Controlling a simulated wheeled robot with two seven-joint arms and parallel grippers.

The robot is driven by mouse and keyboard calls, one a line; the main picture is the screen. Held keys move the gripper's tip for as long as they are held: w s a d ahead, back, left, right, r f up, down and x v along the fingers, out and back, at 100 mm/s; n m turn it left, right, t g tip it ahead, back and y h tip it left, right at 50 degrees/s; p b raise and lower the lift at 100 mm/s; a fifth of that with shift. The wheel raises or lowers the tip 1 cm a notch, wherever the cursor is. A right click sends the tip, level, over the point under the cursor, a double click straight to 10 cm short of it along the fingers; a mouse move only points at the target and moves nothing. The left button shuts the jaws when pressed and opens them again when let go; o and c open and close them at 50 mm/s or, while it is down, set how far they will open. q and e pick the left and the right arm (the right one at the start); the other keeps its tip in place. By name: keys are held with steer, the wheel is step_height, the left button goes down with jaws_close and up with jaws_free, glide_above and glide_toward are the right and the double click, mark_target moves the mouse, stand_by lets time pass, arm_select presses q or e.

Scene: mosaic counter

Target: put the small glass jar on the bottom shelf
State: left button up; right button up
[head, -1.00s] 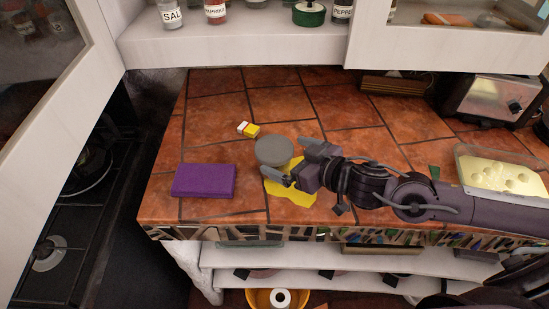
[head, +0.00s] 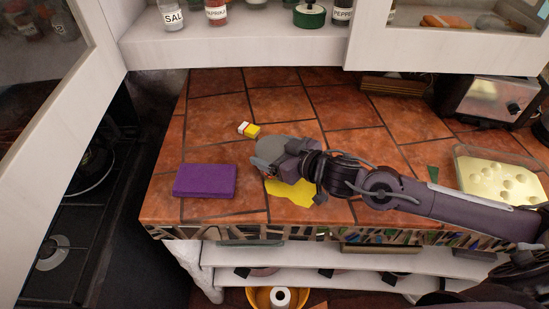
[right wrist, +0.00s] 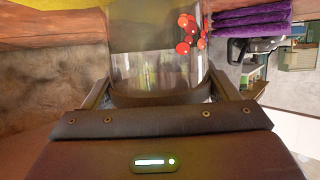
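The fingers are spread wide, one on each side; firm contact does not show. Below the counter are white shelves, the lower one (head: 228,281) partly hidden by the counter edge. My left gripper is not in view.
A purple block (head: 204,181) lies left of the jar, a small yellow-and-white piece (head: 248,129) behind it and a yellow patch (head: 290,194) in front. A cheese container (head: 500,176) and toaster (head: 492,100) stand right. An open cabinet shelf (head: 235,45) overhangs the back.

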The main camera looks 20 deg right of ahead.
steer(key=c, duration=0.5)
steer(key=shift+c, duration=0.9)
steer(key=shift+r, duration=0.15)
